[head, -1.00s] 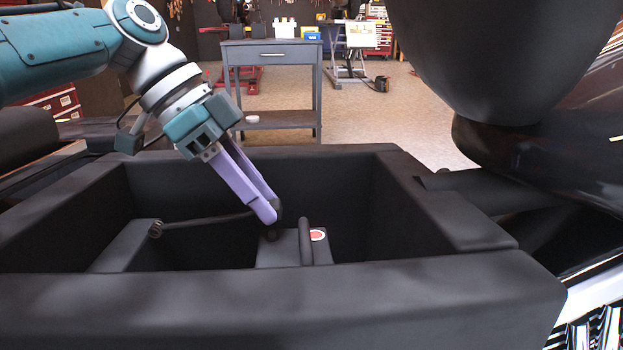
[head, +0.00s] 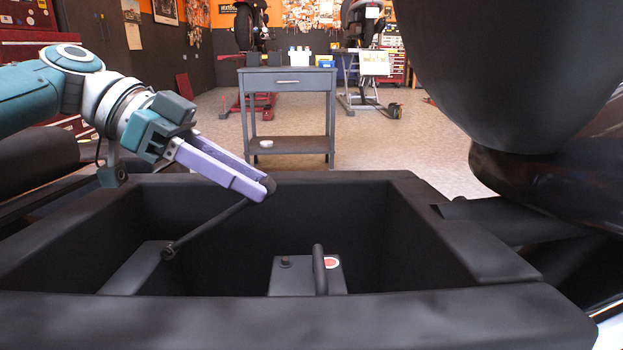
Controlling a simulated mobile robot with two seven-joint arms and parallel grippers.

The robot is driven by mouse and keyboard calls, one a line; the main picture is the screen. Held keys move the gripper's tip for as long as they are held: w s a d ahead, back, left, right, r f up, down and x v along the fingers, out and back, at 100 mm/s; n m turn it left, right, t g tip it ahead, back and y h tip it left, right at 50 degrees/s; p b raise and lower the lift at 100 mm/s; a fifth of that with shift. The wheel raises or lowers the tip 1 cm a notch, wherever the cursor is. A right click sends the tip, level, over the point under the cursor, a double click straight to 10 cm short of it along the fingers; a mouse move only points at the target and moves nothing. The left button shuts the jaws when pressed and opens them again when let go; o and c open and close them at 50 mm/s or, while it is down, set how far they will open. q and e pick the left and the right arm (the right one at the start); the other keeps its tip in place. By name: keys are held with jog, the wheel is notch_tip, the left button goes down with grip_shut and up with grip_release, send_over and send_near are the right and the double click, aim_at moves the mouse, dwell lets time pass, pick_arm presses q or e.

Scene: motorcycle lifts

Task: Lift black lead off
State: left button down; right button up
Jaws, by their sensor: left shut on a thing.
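The black lead (head: 208,230) is a thin dark cable running from a round dark end on a ledge (head: 137,268) at the left of the black bay up to my left gripper. My left gripper (head: 266,187), with purple fingers, is shut on the lead's upper end, near the far rim of the bay. The battery (head: 290,275) is a dark block low in the bay with a black post (head: 285,262), a second black cable (head: 319,268) and a red round mark (head: 331,263). The held end is up and apart from the battery. My right gripper is not in view.
The black bay walls (head: 488,262) surround the battery. A large dark motorcycle part (head: 500,70) overhangs at the right. A grey workbench (head: 288,80) stands behind on open floor (head: 380,150).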

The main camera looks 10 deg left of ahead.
pick_arm(q)
jog(key=c, duration=0.5)
grip_release()
notch_tip(320, 180, up, 20)
jog(key=p, duration=0.7)
jog(key=shift+p, duration=0.3)
